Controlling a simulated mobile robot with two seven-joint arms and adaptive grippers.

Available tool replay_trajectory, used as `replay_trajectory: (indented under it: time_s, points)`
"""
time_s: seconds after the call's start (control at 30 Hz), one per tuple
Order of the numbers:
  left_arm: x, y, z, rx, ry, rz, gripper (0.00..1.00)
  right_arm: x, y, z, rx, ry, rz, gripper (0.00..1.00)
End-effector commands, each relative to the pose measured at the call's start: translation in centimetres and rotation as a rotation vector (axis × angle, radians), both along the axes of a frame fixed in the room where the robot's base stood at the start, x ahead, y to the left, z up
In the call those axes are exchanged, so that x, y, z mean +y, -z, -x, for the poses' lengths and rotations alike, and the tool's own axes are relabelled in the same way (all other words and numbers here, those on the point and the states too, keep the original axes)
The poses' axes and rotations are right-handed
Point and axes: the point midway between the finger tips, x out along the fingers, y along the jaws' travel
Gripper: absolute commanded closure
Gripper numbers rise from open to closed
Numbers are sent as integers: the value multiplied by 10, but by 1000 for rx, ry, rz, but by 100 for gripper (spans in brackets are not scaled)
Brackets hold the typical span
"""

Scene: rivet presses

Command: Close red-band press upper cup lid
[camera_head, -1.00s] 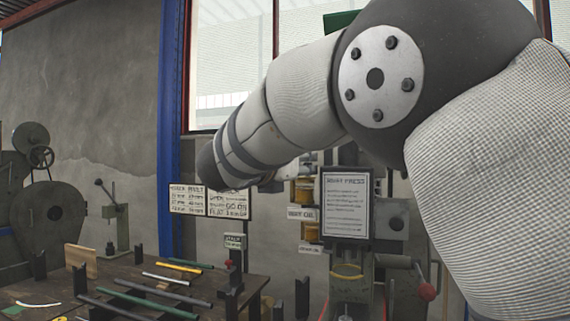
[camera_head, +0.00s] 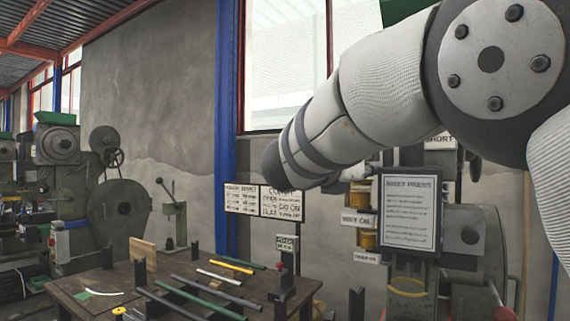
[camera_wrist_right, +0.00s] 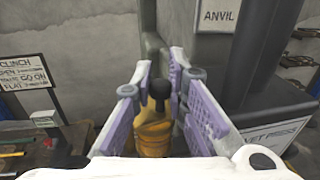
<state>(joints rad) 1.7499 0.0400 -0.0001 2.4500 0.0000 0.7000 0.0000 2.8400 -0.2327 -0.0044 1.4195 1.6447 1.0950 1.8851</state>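In the head view, the press with the "Rivet Press" sign (camera_head: 408,212) stands at right. Two amber cups are on its left side, an upper cup (camera_head: 361,194) and a lower cup (camera_head: 365,240). My right arm crosses above them, hiding the area over the upper cup. In the right wrist view, my right gripper (camera_wrist_right: 161,88) is open, with its purple-padded fingers apart. An amber cup (camera_wrist_right: 153,137) with a dark round knob (camera_wrist_right: 160,90) shows between and beyond the fingers. I cannot tell whether the fingers touch it or how the lid sits. No red band is discernible.
A dark workbench (camera_head: 80,287) with several coloured rods stands at lower left. A clinch sign (camera_head: 263,201) hangs left of the press. The press body and anvil sign (camera_wrist_right: 219,15) are close on the right in the wrist view.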

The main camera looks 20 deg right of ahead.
Motion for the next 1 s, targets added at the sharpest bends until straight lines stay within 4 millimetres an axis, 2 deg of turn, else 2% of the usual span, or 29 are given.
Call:
replay_trajectory:
  time_s: [0.3, 0.63, 0.67, 0.7, 1.0]
  points:
    - [0, 16, 18, 65, -1, 0, 66, 4, 6, 0, 6, 205, 2, 100]
    - [0, 16, 17, 64, 0, 1, 66, 5, 1, 5, 2, 232, -2, 100]
    - [0, 16, 17, 64, 0, 1, 66, 5, 1, 5, 2, 232, -2, 82]
    - [0, 16, 17, 64, 0, 1, 66, 5, 1, 5, 2, 232, -2, 77]
    - [0, 16, 17, 64, 1, 0, 66, 10, 1, 6, 1, 230, -1, 77]
